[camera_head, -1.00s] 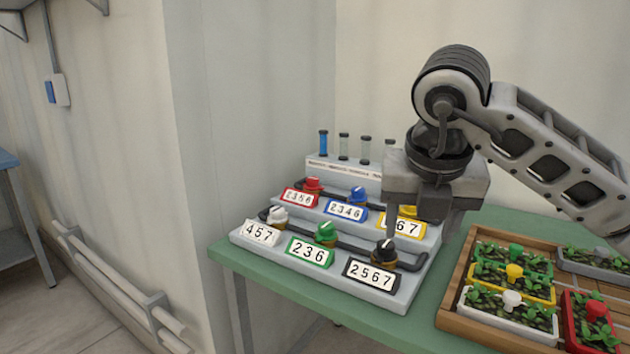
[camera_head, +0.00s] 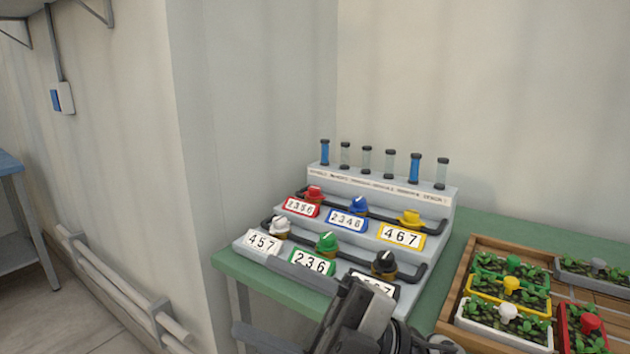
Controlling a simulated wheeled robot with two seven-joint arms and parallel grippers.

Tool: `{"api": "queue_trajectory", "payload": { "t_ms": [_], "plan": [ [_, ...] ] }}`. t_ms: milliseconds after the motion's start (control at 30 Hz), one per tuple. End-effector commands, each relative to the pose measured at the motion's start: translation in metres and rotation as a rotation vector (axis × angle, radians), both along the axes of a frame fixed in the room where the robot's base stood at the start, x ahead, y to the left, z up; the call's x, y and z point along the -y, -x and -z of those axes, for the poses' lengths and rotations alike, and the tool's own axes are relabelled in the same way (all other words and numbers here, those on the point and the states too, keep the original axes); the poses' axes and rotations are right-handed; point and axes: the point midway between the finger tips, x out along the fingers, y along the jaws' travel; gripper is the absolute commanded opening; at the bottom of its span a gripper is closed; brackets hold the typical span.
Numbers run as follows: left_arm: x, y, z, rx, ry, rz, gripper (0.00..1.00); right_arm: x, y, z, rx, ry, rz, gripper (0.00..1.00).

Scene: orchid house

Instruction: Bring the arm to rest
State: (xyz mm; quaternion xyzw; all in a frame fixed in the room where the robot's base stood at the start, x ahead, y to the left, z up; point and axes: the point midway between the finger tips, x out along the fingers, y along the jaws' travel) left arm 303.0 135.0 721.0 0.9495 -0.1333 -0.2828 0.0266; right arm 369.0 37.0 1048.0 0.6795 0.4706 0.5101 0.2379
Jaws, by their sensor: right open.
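My right gripper (camera_head: 252,293) is low in the picture at the front edge of the green table, with its two fingers spread and nothing between them. Its upper finger passes in front of the lower part of the stepped grey valve stand (camera_head: 440,205). My right wrist hides most of the black-framed number plate under the black knob (camera_head: 384,262). The green knob (camera_head: 326,242), white knob (camera_head: 279,226), red knob (camera_head: 314,193), blue knob (camera_head: 359,206) and yellow knob (camera_head: 411,218) are uncovered. My left gripper is out of view.
Several tubes stand on the stand's top; two, the left tube (camera_head: 325,153) and another tube (camera_head: 415,168), are blue. A wooden tray (camera_head: 447,318) of planted coloured boxes lies right on the green table (camera_head: 490,224). Walls close in behind and left; pipes (camera_head: 120,286) run along the left wall.

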Motion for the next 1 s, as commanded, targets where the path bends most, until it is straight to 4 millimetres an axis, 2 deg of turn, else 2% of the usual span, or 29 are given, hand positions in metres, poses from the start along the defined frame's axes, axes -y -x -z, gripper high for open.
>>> {"api": "queue_trajectory", "payload": {
  "t_ms": [67,133,167,200,267,333,400,533,600,733,1000],
  "plan": [
    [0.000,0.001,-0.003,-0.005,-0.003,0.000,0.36,0.026,-0.023,0.012,-0.226,-0.149,0.166,0.57],
    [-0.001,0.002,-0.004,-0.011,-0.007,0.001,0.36,0.054,-0.043,0.038,-0.433,-0.238,0.326,0.57],
    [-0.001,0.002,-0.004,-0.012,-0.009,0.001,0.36,0.066,-0.050,0.054,-0.526,-0.264,0.396,0.57],
    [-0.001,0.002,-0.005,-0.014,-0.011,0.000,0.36,0.083,-0.055,0.079,-0.652,-0.287,0.487,0.57],
    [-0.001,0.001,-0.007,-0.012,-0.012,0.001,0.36,0.106,-0.056,0.120,-0.835,-0.298,0.611,0.57],
    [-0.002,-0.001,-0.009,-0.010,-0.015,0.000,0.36,0.128,-0.046,0.167,-1.034,-0.283,0.731,0.57],
    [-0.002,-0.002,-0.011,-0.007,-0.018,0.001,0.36,0.145,-0.027,0.211,-1.214,-0.249,0.826,0.57],
    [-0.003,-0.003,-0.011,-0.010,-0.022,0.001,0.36,0.165,0.017,0.272,-1.479,-0.167,0.934,0.57],
    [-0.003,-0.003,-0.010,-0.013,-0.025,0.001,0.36,0.170,0.037,0.293,-1.578,-0.128,0.964,0.57],
    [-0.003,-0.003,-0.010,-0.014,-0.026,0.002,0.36,0.175,0.061,0.313,-1.684,-0.083,0.989,0.57],
    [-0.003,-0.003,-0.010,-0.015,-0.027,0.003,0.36,0.175,0.065,0.317,-1.703,-0.075,0.991,0.57]
  ]
}}
